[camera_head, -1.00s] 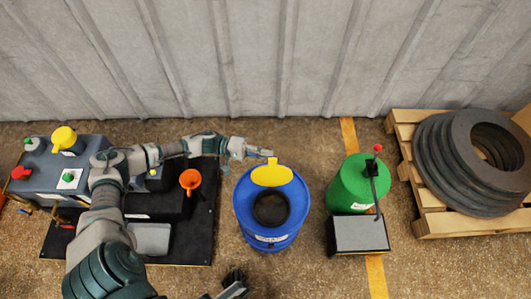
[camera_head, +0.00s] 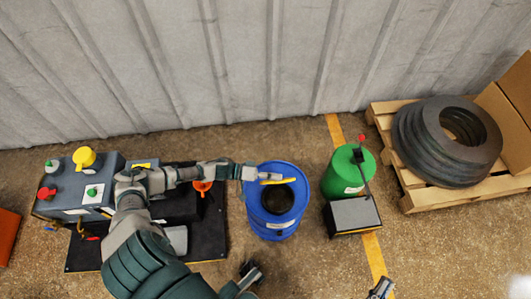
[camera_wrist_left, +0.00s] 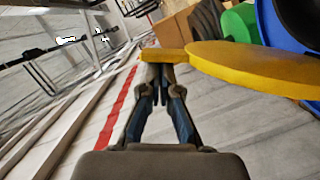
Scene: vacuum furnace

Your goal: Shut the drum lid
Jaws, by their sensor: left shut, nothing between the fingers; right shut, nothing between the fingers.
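The blue drum (camera_head: 262,222) stands on the floor with its dark round opening showing. Its yellow lid (camera_head: 278,181) is raised at the far side of the opening and looks thin, almost edge-on. My left gripper (camera_head: 254,172) is shut and empty at the left end of the lid. In the left wrist view, the closed fingertips (camera_wrist_left: 157,72) are right by the lid's narrow tab, and the yellow lid (camera_wrist_left: 255,68) extends right; contact is unclear. What looks like my right gripper (camera_head: 381,288) is shut at the bottom edge, away from the drum and partly cut off.
A green drum (camera_head: 340,178) and a grey-topped box (camera_head: 354,215) stand right of the blue drum. A pallet (camera_head: 420,199) with stacked dark rings is farther right. Left is a machine with an orange funnel (camera_head: 202,186). A corrugated wall (camera_head: 240,70) runs behind.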

